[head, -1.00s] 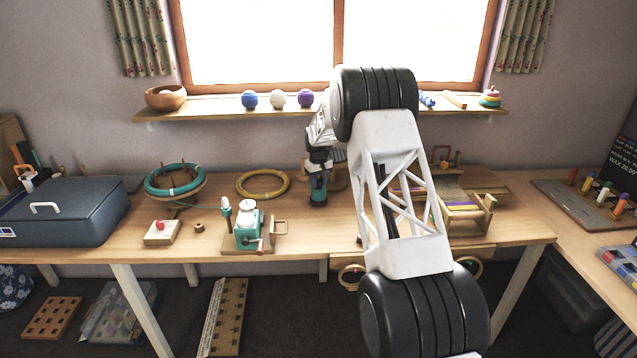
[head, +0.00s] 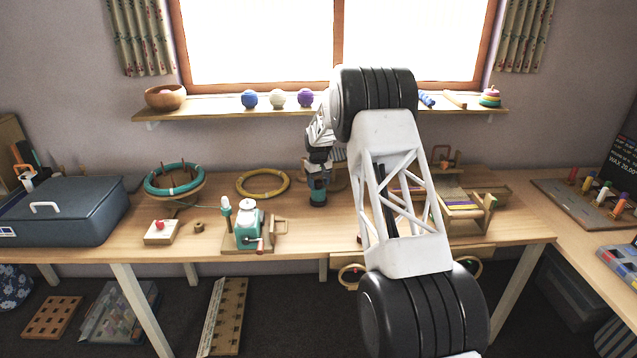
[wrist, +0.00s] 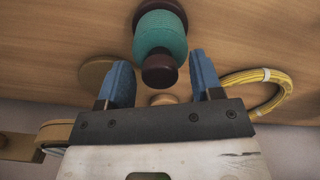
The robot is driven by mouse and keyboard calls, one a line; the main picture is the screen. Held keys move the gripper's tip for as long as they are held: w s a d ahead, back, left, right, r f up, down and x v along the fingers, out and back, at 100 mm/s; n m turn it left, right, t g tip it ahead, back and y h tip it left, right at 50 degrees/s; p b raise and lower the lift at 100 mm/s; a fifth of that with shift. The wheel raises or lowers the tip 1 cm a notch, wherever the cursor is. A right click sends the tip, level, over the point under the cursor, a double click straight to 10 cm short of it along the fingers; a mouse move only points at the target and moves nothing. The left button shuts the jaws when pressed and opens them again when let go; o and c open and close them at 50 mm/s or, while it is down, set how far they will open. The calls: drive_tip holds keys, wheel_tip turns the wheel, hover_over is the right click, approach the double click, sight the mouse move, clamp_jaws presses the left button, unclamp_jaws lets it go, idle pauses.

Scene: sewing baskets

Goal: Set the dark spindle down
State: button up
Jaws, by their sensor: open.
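The dark spindle (wrist: 160,40) shows in the wrist view as dark brown ends with a band of teal thread around the middle. Its near knob lies between the two blue fingers of my gripper (wrist: 160,62), with gaps on both sides. My gripper is open and the fingers look clear of the spindle. In the head view my gripper (head: 318,172) points down over the back middle of the table, with the spindle (head: 318,197) below it, small and partly hidden. It looks upright; I cannot tell exactly how its base meets the table.
A yellow hoop (head: 262,184) lies left of my gripper; it also shows in the wrist view (wrist: 280,90). A teal winder (head: 247,232) stands front left. A wooden loom (head: 465,208) is to the right, partly behind my arm. Bare tabletop lies in front of the spindle.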

wheel_tip(320, 180, up, 12)
idle(0.7)
drive_tip(key=shift+r, duration=0.1)
idle(0.6)
drive_tip(key=s+d+r+m, duration=0.1)
drive_tip(key=s+d+r, duration=0.1)
drive_tip(key=s+r, duration=0.65)
drive_tip(key=s+d+r, duration=0.3)
drive_tip(key=s+r, duration=0.4)
drive_tip(key=s, duration=0.2)
drive_tip(key=s+d+r+m+t, duration=0.15)
drive_tip(key=s+r, duration=0.25)
drive_tip(key=s, duration=0.7)
drive_tip(key=s+d+r, duration=0.2)
drive_tip(key=s+r, duration=0.1)
drive_tip(key=s, duration=0.7)
drive_tip(key=s+d+f+m, duration=0.1)
drive_tip(key=s+f, duration=0.2)
drive_tip(key=s, duration=1.6)
drive_tip(key=s+d+f+m+t, duration=0.1)
drive_tip(key=s+f, duration=0.3)
drive_tip(key=s, duration=1.6)
drive_tip(key=shift+d+f, duration=0.2)
drive_tip(key=shift+d, duration=0.25)
